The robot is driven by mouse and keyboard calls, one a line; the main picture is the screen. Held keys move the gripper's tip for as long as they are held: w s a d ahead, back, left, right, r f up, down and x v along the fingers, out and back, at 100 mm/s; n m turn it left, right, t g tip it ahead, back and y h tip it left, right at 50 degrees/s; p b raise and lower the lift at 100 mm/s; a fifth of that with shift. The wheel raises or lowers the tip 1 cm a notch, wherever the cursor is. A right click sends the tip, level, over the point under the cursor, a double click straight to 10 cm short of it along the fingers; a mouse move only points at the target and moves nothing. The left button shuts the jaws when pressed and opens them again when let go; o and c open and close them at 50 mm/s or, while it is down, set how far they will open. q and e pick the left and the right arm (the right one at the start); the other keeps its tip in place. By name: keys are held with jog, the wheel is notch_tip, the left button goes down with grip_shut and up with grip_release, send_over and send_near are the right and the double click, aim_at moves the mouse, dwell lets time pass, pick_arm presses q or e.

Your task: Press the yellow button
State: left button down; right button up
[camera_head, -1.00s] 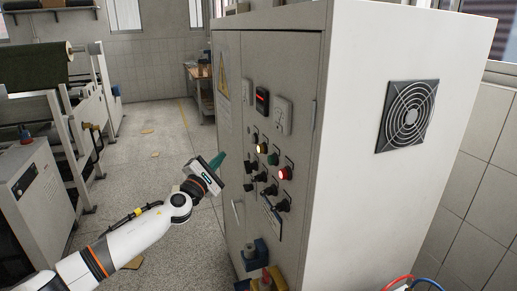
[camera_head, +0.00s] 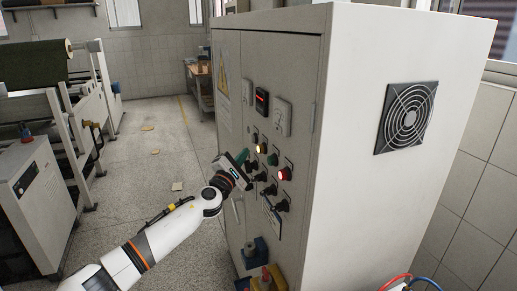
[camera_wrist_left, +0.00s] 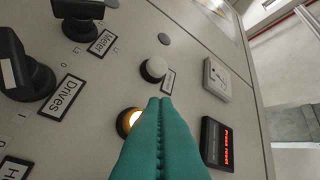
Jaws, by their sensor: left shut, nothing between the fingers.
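The yellow button (camera_head: 261,149) glows on the front panel of the grey control cabinet. It also shows in the left wrist view (camera_wrist_left: 126,122), partly hidden behind the green fingers. My left gripper (camera_head: 243,157) is at the panel, just left of the yellow button. Its green fingers (camera_wrist_left: 160,103) are shut together with nothing between them. In the left wrist view the fingertips overlap the button's right edge. I cannot tell whether they touch the panel. My right gripper is not in view.
A green button (camera_head: 272,159), a lit red button (camera_head: 283,174) and several black knobs (camera_head: 282,205) are close by. A white button (camera_wrist_left: 154,69) and a display with red text (camera_wrist_left: 219,144) flank the fingers. Machines (camera_head: 40,195) stand at the left; the floor between is mostly clear.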

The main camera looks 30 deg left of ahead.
pick_arm(q)
jog(key=shift+w+d, duration=0.5)
dwell(1.5)
jog(key=shift+w+d, duration=0.1)
jog(key=shift+w+d, duration=0.15)
jog(key=shift+w, duration=0.1)
jog(key=shift+w+d, duration=0.35)
dwell(1.0)
jog(key=shift+s+a, duration=0.1)
dwell(0.4)
jog(key=shift+s+a+p, duration=0.3)
jog(key=shift+s+a, duration=0.15)
jog(key=shift+s, duration=0.15)
